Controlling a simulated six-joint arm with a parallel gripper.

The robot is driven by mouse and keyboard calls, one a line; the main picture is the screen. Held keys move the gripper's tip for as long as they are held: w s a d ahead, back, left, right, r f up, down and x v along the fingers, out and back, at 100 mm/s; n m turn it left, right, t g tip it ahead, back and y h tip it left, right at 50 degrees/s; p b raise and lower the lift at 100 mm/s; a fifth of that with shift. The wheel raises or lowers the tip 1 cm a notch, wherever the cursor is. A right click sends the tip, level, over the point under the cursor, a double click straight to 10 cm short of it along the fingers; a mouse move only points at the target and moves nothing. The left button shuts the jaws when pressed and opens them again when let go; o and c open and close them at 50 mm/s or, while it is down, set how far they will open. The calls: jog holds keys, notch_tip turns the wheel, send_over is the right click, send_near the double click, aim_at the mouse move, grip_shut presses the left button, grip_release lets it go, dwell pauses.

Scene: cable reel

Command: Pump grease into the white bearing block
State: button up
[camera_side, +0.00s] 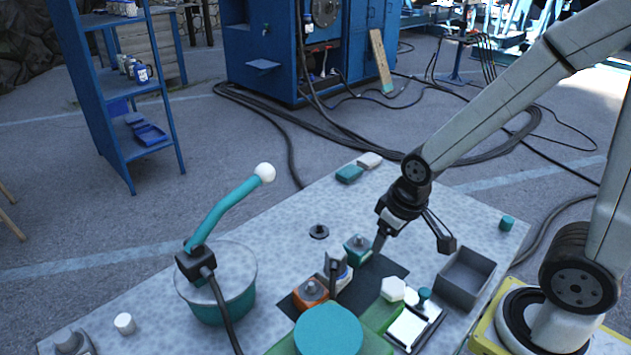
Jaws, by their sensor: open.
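The white bearing block (341,271) stands on a black mat between an orange block (311,292) and a teal block (357,248). A dark upright piece in front of it hides part of it; I cannot tell if they are joined. The grease pump is a teal bucket (222,307) with a clear upper wall, a black head (194,262) and a raised teal lever (222,214) with a white knob. A black hose (224,317) runs from the head out at the bottom edge. My gripper (412,243) is open, its left finger beside the teal block.
A grey open box (466,277) stands right of the mat. A large teal disc (328,331) on a green body, a white hexagonal piece (393,288) and a small tray (413,329) crowd the front. The back left of the table is mostly clear.

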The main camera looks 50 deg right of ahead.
jog(key=shift+w+a+r, duration=0.1)
jog(key=shift+w+r, duration=0.15)
jog(key=shift+w, duration=0.15)
jog(key=c, duration=0.7)
jog(key=shift+t, duration=0.4)
jog(key=w+a+r, duration=0.1)
jog(key=w+r, duration=0.3)
jog(key=w+a+r, duration=0.2)
jog(key=w+r, duration=0.1)
jog(key=w+a+r, duration=0.1)
jog(key=w+r, duration=0.3)
jog(key=shift+w+a+r, duration=0.3)
grip_shut()
jog(key=w+a+r, duration=0.2)
jog(key=r, duration=0.4)
jog(key=w+a+r, duration=0.3)
jog(key=r, duration=0.4)
jog(key=shift+t, duration=0.4)
jog(key=shift+w+a+r, duration=0.1)
